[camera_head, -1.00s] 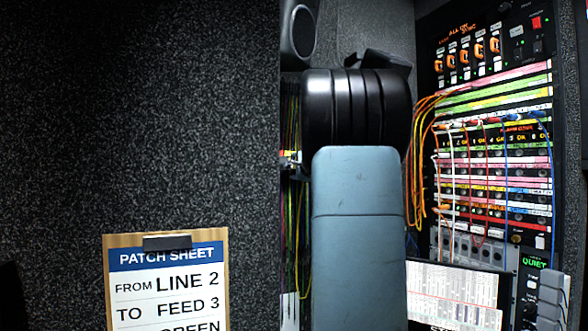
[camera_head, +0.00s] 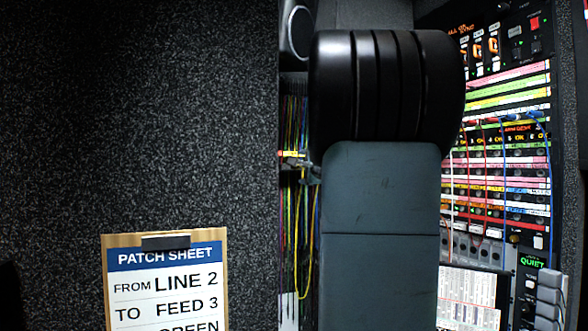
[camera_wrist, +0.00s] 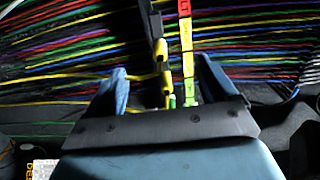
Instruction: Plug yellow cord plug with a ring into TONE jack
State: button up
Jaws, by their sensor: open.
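In the wrist view my gripper (camera_wrist: 161,66) is open, with its two blue fingers apart. Between the fingers, and touching neither clearly, is a yellow plug-like piece (camera_wrist: 166,84) with a yellow cord leading left. Another yellow piece on a dark stem (camera_wrist: 162,48) is just beyond it. I cannot make out which of these has a ring. The jack panel (camera_head: 515,190) stands at the right in the head view; the TONE label is not readable, and my arm hides part of the panel.
A red and yellow label strip (camera_wrist: 186,45) runs beside the yellow pieces. Many coloured cords (camera_wrist: 70,50) lie behind them; cords also hang left of my arm (camera_head: 296,220). A patch sheet clipboard (camera_head: 166,285) is at lower left.

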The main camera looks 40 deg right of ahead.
jog(key=v, duration=0.5)
jog(key=shift+s, duration=0.3)
dwell(0.4)
